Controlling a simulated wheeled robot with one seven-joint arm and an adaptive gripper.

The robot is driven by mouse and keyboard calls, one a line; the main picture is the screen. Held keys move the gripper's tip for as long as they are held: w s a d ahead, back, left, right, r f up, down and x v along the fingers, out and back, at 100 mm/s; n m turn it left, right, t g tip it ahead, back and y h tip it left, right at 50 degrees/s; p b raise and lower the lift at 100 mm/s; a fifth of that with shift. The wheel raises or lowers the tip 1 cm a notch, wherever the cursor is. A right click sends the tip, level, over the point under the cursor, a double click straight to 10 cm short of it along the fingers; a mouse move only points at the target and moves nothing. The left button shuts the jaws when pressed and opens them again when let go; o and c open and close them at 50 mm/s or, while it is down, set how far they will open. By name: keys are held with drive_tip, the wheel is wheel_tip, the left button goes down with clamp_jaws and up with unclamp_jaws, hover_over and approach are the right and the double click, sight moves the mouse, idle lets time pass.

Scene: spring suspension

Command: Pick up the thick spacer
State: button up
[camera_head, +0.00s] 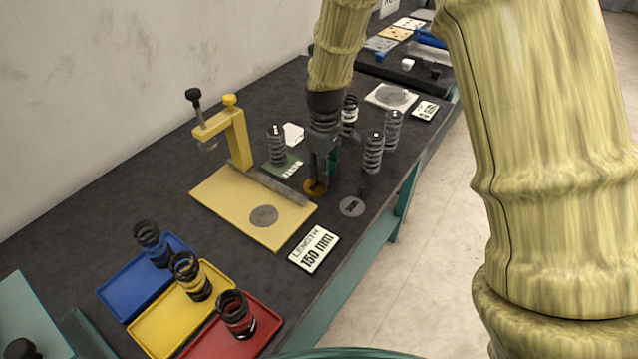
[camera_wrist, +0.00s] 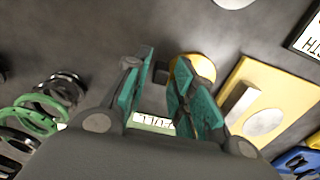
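My gripper (camera_head: 318,178) points down over the table at an orange-yellow disc (camera_head: 316,187). In the wrist view the gripper (camera_wrist: 160,70) is open, with a gap between its teal finger pads. The disc (camera_wrist: 197,67) shows there beyond the right finger, which partly covers it. A small dark block (camera_wrist: 161,73) appears in the gap between the fingertips; I cannot tell whether it touches them. A grey disc (camera_head: 352,207) with a dark mark lies to the right of the gripper. I cannot tell for certain which piece is the thick spacer.
A yellow press fixture (camera_head: 228,205) stands left of my gripper. Springs (camera_head: 277,145) (camera_head: 373,152) stand close on both sides. Blue (camera_head: 124,290), yellow (camera_head: 150,325) and red (camera_head: 262,330) trays hold springs at the front. A 150 mm length card (camera_head: 314,249) lies near the edge.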

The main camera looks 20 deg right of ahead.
clamp_jaws()
drive_tip(key=shift+r, duration=0.15)
